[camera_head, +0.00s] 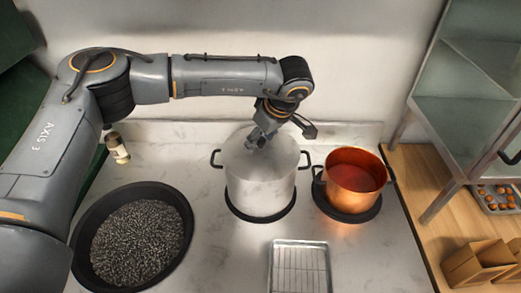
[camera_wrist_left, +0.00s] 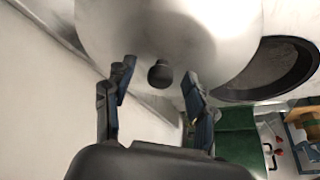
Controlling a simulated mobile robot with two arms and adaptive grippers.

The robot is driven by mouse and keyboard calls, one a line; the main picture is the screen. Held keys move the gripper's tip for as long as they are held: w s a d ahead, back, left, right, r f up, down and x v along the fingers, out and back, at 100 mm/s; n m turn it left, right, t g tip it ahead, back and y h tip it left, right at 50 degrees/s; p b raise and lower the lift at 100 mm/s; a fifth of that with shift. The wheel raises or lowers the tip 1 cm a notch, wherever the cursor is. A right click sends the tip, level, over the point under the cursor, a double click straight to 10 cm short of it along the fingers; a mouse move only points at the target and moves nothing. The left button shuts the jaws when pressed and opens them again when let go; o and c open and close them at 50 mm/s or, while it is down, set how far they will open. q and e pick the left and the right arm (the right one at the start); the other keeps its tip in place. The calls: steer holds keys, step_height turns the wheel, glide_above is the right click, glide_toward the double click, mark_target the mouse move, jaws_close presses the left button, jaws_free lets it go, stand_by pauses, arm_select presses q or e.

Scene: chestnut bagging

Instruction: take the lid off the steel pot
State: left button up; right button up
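The steel pot (camera_head: 262,197) stands on a dark round burner in the middle of the counter, with its two dark handles at the sides. Its pale steel lid (camera_head: 280,150) lies on top. The lid also fills the top of the left wrist view (camera_wrist_left: 210,35), with its round black knob (camera_wrist_left: 160,74). My left gripper (camera_head: 258,138) points down over the lid. In the wrist view its fingers (camera_wrist_left: 157,75) are open, one on each side of the knob, with a gap on both sides. The gripper hides the knob in the head view. My right gripper is not in view.
A copper pot (camera_head: 354,180) with red contents stands close on the right. A black pan (camera_head: 82,225) of dark grains is at left. A wire-rack tray (camera_head: 300,243) lies in front. A small bottle (camera_head: 117,148) stands behind the pan. A glass cabinet (camera_head: 465,70) is at right.

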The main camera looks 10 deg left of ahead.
mark_target(261, 140)
arm_select(q)
steer(key=shift+s, duration=0.2)
jaws_close()
steer(key=shift+f, duration=0.3)
steer(key=shift+w+r+b, duration=0.25)
steer(key=shift+r+b, duration=0.25)
steer(key=shift+b, duration=0.15)
steer(key=r, duration=0.1)
steer(key=r+b, duration=0.1)
steer(key=shift+s+d+r, duration=0.1)
steer(key=shift+s+r, duration=0.2)
steer(key=shift+r, duration=0.1)
steer(key=s+d+r+b, duration=0.2)
steer(key=s+r, duration=0.2)
steer(key=s, duration=0.2)
steer(key=s+d+r+b, duration=0.2)
steer(key=s+r+b, duration=0.1)
steer(key=s+r, duration=0.2)
steer(key=shift+s+r, duration=0.3)
steer(key=shift+s, duration=0.6)
